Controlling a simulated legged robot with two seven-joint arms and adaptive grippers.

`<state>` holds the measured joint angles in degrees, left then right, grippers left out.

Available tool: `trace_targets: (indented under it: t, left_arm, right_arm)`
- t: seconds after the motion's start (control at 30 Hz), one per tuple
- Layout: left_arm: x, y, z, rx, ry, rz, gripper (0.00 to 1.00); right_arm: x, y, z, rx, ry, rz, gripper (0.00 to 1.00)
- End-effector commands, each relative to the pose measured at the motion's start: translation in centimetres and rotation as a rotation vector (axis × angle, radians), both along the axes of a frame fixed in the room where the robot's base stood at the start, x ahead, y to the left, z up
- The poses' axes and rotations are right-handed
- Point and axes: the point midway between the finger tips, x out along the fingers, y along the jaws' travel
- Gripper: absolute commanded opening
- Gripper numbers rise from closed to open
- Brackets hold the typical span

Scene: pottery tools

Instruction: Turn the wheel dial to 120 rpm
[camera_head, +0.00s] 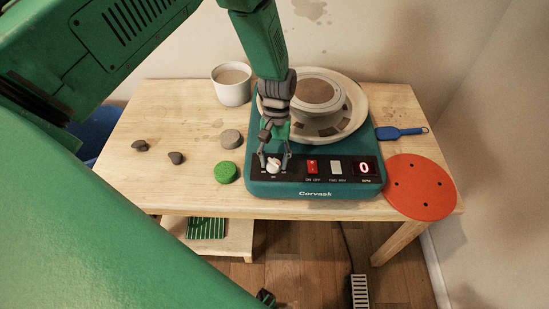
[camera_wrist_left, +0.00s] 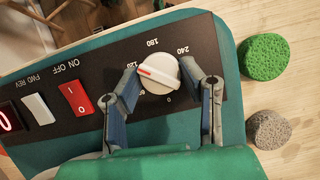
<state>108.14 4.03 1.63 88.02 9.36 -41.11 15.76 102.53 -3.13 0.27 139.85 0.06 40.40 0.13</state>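The teal pottery wheel (camera_head: 330,186) stands on the wooden table with its control panel facing the front. The white wheel dial (camera_head: 273,165) is at the panel's left end. In the left wrist view the dial (camera_wrist_left: 159,74) has a red mark pointing toward the printed 120. My left gripper (camera_head: 274,163) reaches down from above with one finger on each side of the dial. In the left wrist view its fingertips (camera_wrist_left: 158,68) sit close against the dial's sides. The rpm display (camera_head: 364,168) reads 0. I do not make out my right gripper.
The red on/off switch (camera_head: 312,166) and white fwd/rev switch (camera_head: 336,167) are right of the dial. A green sponge (camera_head: 225,172), grey sponge (camera_head: 231,139) and cup (camera_head: 232,84) stand left of the wheel. A red disc (camera_head: 419,187) and blue tool (camera_head: 401,132) lie right.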

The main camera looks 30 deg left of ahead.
Motion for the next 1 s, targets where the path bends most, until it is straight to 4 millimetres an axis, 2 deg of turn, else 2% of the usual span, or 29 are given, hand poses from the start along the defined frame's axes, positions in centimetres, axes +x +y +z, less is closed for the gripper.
trace_targets:
  t: [0.03,0.07,0.47,0.57,0.8,1.0]
  left_arm:
    - [0.2,0.0,-0.1,0.000,-0.007,0.001,0.49]
    - [0.2,0.0,-0.1,0.000,-0.007,0.001,0.55]
    - [0.3,0.1,0.6,0.000,-0.006,0.001,0.55]
    - [0.8,0.4,1.9,0.001,-0.007,0.001,0.55]
    - [2.7,1.3,6.6,0.000,-0.008,0.002,0.55]
    - [3.9,1.9,9.6,0.000,-0.005,0.002,0.55]
  right_arm:
    - [0.0,0.0,0.0,0.000,0.000,0.000,0.40]
    - [0.0,0.0,0.0,0.000,0.000,0.000,0.40]
    - [-0.3,0.0,0.1,0.000,-0.003,0.000,0.40]
    - [-0.3,0.0,0.1,0.000,-0.003,0.000,0.40]
    - [-0.3,0.0,0.1,0.000,-0.003,0.000,0.40]
    - [-0.3,0.0,0.1,0.000,-0.003,0.000,0.40]
